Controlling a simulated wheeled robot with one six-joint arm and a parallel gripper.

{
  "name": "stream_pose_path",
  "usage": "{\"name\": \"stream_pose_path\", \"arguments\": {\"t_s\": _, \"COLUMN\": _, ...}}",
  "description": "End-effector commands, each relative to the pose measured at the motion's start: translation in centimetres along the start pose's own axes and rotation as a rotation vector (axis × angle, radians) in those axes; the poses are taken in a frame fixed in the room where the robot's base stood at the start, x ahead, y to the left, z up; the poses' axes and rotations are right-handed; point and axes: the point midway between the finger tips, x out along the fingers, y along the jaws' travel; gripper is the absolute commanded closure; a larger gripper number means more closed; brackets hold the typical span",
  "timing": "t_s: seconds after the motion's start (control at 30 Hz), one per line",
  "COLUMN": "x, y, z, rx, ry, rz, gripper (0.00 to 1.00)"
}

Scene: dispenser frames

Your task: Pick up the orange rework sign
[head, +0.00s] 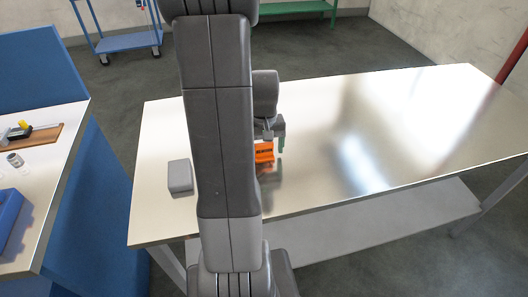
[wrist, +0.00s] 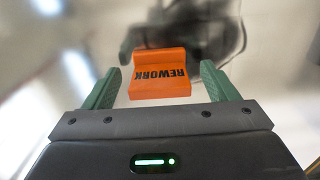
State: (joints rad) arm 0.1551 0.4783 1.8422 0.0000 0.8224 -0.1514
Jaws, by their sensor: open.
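The orange rework sign (head: 264,152) stands on the shiny metal table (head: 370,130), just right of my arm in the head view. In the wrist view the sign (wrist: 160,74) shows its black word REWORK upside down. My gripper (wrist: 158,88) is open, with one green finger to the left of the sign and one to the right. Gaps show between the sign and both fingers. In the head view my gripper (head: 275,137) is at the sign, and my arm hides part of the table.
A grey box (head: 180,177) lies on the table to the left of my arm. The table's right side is clear. Another bench (head: 50,170) with small items stands at the left. A blue cart (head: 125,42) stands behind.

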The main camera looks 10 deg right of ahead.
Motion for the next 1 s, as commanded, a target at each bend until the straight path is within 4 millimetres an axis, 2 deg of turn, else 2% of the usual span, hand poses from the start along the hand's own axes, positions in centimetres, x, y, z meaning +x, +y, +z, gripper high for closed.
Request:
{"name": "stream_pose_path", "arguments": {"t_s": 0.1, "x": 0.8, "y": 0.0, "z": 0.0, "rx": 0.000, "ry": 0.000, "rz": 0.000, "gripper": 0.20}}
{"name": "stream_pose_path", "arguments": {"t_s": 0.33, "x": 0.9, "y": 0.0, "z": 0.0, "rx": 0.000, "ry": 0.001, "rz": 0.000, "gripper": 0.20}}
{"name": "stream_pose_path", "arguments": {"t_s": 0.37, "x": 0.9, "y": 0.0, "z": 0.0, "rx": 0.000, "ry": 0.001, "rz": 0.000, "gripper": 0.24}}
{"name": "stream_pose_path", "arguments": {"t_s": 0.6, "x": 0.9, "y": 0.0, "z": 0.0, "rx": 0.000, "ry": 0.001, "rz": 0.000, "gripper": 0.69}}
{"name": "stream_pose_path", "arguments": {"t_s": 0.87, "x": 0.8, "y": 0.0, "z": 0.0, "rx": 0.000, "ry": 0.002, "rz": 0.000, "gripper": 0.69}}
{"name": "stream_pose_path", "arguments": {"t_s": 1.0, "x": -0.6, "y": 0.0, "z": -0.1, "rx": 0.000, "ry": 0.005, "rz": 0.001, "gripper": 0.69}}
